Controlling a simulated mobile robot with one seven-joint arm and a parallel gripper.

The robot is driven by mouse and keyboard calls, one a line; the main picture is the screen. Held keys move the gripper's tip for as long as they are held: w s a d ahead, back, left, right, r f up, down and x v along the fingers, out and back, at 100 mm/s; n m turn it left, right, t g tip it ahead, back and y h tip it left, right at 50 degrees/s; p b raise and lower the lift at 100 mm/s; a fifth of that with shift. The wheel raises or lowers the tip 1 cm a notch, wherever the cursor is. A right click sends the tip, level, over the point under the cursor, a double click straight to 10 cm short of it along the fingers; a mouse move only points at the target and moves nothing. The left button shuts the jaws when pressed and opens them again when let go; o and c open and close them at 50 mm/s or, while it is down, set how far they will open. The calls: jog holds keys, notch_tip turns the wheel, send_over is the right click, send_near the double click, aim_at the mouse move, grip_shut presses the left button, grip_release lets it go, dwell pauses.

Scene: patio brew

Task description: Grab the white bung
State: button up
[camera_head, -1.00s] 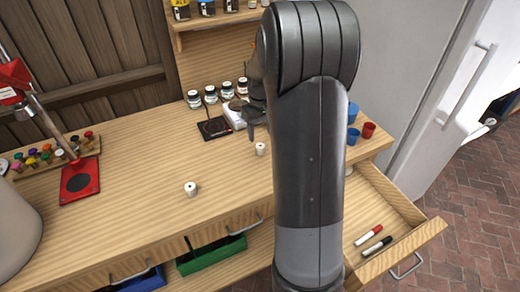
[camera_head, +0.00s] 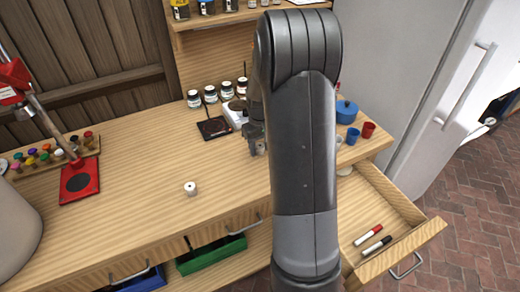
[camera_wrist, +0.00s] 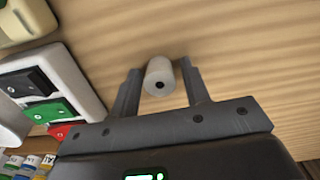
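A white bung (camera_wrist: 160,77) with a small dark hole in its end shows between the two fingers of my gripper (camera_wrist: 160,70) in the wrist view. A narrow gap shows on each side of it, so the fingers are open around it. In the head view my gripper (camera_head: 257,140) is low over the worktop, mostly behind my arm, and hides most of that bung. A second white bung (camera_head: 190,188) stands alone on the worktop to the left, apart from my gripper.
A black scale-like pad (camera_head: 213,127) and several jars (camera_head: 211,94) stand behind my gripper. A blue pot (camera_head: 346,112) and a red cup (camera_head: 368,130) are at the right. An open drawer (camera_head: 400,247) holds two markers. The worktop's middle is clear.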

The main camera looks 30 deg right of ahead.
jog(key=c, duration=0.8)
